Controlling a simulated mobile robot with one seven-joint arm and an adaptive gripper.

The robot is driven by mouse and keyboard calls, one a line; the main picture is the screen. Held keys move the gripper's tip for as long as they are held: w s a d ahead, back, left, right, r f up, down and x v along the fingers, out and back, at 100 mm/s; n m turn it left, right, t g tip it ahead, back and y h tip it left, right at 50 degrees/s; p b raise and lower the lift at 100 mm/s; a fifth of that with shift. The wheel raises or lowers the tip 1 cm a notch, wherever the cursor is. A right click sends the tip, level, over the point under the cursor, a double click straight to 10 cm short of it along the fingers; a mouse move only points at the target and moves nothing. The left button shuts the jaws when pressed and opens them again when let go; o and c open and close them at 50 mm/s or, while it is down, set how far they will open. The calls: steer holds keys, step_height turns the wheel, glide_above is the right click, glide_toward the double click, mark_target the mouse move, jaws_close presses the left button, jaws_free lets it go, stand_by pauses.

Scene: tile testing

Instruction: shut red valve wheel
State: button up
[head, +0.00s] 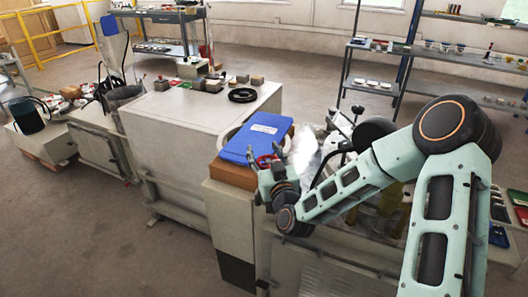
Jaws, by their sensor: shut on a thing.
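The red valve wheel (267,160) shows as a small red patch beside the blue binder-like object, at the end of my arm. My gripper (264,166) is at the wheel, with its fingers on it and shut. The fingers cover most of the wheel. The valve's body and stem cannot be made out, nor how far the wheel is turned.
A blue flat object (256,138) lies on a brown block (229,172) right behind my gripper. A large grey cabinet (185,130) stands to the left, with black rings (242,95) on top. Cluttered equipment lies behind my forearm. Open floor (80,235) is at the lower left.

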steer(key=c, duration=0.3)
steer(key=shift+f, duration=0.1)
steer(key=shift+c, duration=1)
